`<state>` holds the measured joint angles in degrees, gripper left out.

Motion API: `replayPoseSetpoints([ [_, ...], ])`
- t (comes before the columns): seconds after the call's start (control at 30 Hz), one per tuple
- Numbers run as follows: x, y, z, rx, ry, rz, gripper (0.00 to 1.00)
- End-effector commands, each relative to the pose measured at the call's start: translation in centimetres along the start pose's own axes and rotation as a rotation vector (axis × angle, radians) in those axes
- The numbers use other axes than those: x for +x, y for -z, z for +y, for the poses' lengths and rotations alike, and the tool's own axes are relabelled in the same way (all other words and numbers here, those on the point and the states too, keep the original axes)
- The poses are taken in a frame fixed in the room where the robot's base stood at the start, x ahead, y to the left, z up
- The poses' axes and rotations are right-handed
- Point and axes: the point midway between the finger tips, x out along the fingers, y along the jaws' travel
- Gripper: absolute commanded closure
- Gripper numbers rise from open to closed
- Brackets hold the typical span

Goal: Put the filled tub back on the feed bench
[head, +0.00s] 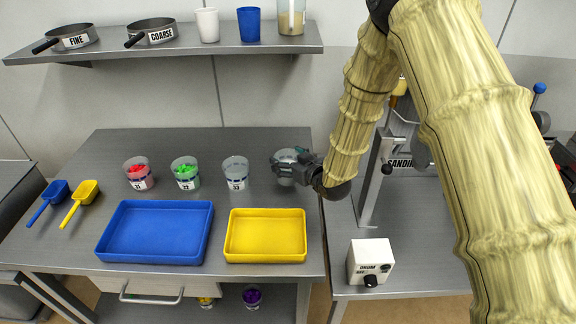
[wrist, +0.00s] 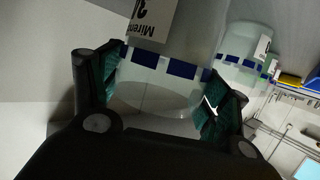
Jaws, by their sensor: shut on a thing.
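My gripper (head: 291,170) is shut on a clear tub (head: 287,156) at the right edge of the feed bench (head: 150,145). In the wrist view the tub (wrist: 160,75) sits between the green finger pads, with a blue dashed band and a white label upside down in the picture. Its wall looks clear and I see no coloured filling. I cannot tell whether its base touches the bench. To its left stand an empty-looking clear tub (head: 235,171), a tub of green pieces (head: 185,174) and a tub of red pieces (head: 138,174).
A blue tray (head: 156,255) and a yellow tray (head: 265,258) lie along the front. Blue and yellow scoops (head: 80,205) lie at the left. A shelf (head: 170,50) with sieves and cups hangs above. A white control box (head: 370,262) stands on the right-hand table.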

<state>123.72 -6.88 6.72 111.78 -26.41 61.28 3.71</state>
Motion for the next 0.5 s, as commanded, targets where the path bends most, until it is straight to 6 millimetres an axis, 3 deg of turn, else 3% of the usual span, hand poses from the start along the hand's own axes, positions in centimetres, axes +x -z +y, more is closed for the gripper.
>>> replayPoseSetpoints([
  [0.23,0.7,-2.2,0.0,0.000,0.000,-0.001,0.60],
  [0.5,0.8,-2.5,0.0,-0.001,0.000,0.000,0.60],
])
